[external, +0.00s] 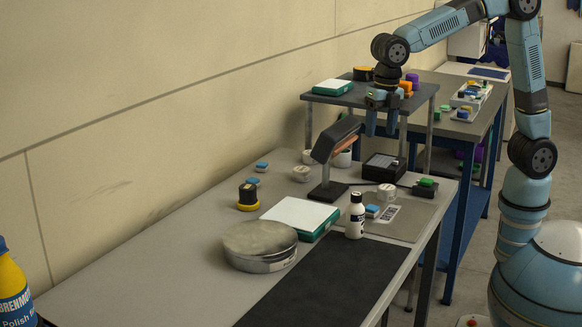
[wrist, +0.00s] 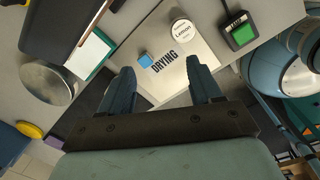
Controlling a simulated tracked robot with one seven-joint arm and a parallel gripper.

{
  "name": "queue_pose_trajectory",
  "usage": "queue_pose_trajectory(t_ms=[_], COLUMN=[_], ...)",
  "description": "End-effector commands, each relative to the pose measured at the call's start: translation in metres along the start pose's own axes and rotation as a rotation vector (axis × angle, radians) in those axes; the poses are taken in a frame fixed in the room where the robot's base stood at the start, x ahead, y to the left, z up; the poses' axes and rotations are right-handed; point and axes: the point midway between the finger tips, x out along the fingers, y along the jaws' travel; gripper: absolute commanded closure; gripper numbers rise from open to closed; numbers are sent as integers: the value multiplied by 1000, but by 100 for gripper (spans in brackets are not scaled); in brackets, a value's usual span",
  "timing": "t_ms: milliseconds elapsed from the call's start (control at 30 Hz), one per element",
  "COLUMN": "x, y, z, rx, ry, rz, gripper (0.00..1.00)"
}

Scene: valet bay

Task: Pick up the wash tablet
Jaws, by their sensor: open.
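A small blue-and-white block (external: 372,210), which looks like a wash tablet, lies on the grey mat (external: 405,226) on the near bench. In the wrist view it shows as a blue block (wrist: 145,58) beside the word DRYING on the mat (wrist: 172,82). My gripper (external: 381,126) is open and empty, high above the bench and pointing down. In the wrist view its fingertips (wrist: 160,68) are apart, with the blue block beyond them.
A white bottle (external: 355,216) stands close left of the block on the mat. A black lamp-like stand (external: 334,150), a round tin (external: 260,245) and a white-and-green box (external: 301,214) stand nearby. A round white Lemon container (wrist: 182,29) and a green-topped black box (wrist: 238,29) are near the mat.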

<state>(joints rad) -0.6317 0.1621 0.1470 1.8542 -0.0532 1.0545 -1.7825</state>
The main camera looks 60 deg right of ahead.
Motion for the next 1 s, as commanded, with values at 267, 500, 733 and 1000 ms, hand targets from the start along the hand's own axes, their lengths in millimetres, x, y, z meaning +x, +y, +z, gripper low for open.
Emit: queue_pose_trajectory(t_ms=[267,500,733,1000], x=[41,58,96,130], y=[56,65,62,60], z=[-55,-67,-69,-70], rx=[-393,-474,-471,-469], ry=[44,55,55,55], rz=[-49,-57,-58,-56], gripper=[36,36,36,36])
